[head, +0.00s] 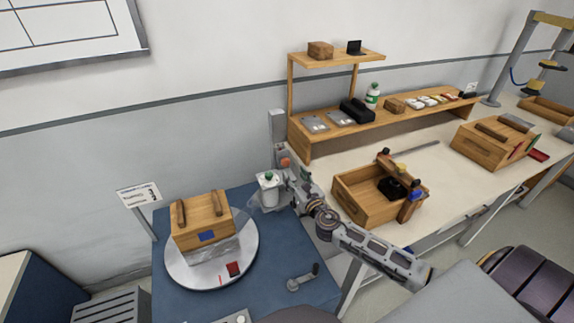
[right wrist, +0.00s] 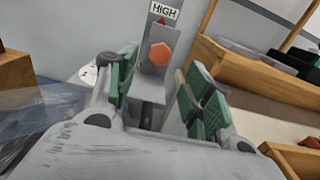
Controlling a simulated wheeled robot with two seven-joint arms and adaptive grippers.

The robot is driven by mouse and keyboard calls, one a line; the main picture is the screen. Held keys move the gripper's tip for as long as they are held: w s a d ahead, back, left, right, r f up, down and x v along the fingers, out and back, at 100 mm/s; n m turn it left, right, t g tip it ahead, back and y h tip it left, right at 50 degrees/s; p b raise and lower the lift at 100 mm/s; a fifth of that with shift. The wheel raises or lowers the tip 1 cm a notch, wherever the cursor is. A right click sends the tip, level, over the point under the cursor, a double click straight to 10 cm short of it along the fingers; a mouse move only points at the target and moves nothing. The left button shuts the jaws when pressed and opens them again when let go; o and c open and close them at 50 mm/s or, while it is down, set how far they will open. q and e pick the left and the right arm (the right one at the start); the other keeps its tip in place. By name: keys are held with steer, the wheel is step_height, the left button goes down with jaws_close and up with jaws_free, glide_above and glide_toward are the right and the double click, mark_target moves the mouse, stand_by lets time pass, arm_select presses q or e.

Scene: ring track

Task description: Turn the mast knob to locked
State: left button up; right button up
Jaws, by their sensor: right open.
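The mast knob (right wrist: 160,54) is an orange hexagon on the front of a grey mast in the right wrist view. A red pointer sits just above it, under a sign reading HIGH (right wrist: 164,11). In the head view the knob (head: 285,162) is a small orange spot on the grey mast (head: 278,130), partly crowded by my arm. My right gripper (right wrist: 163,88) is open, its green-padded fingers on either side of the line to the knob, with nothing between them. The knob appears beyond the fingertips. The gripper also shows in the head view (head: 288,176). My left gripper is out of view.
A wooden crate (head: 203,236) stands on a round turntable (head: 184,275) on the blue table at left. A crank handle (head: 303,278) is at that table's front right. An open wooden box (head: 362,212) stands on the bench close right of my arm. A wooden shelf (head: 340,137) runs behind.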

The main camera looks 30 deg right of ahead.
mark_target(286, 164)
steer(key=shift+w+d, duration=0.2)
steer(key=shift+w, duration=3.65)
steer(key=shift+c, duration=0.4)
steer(key=c, duration=0.9)
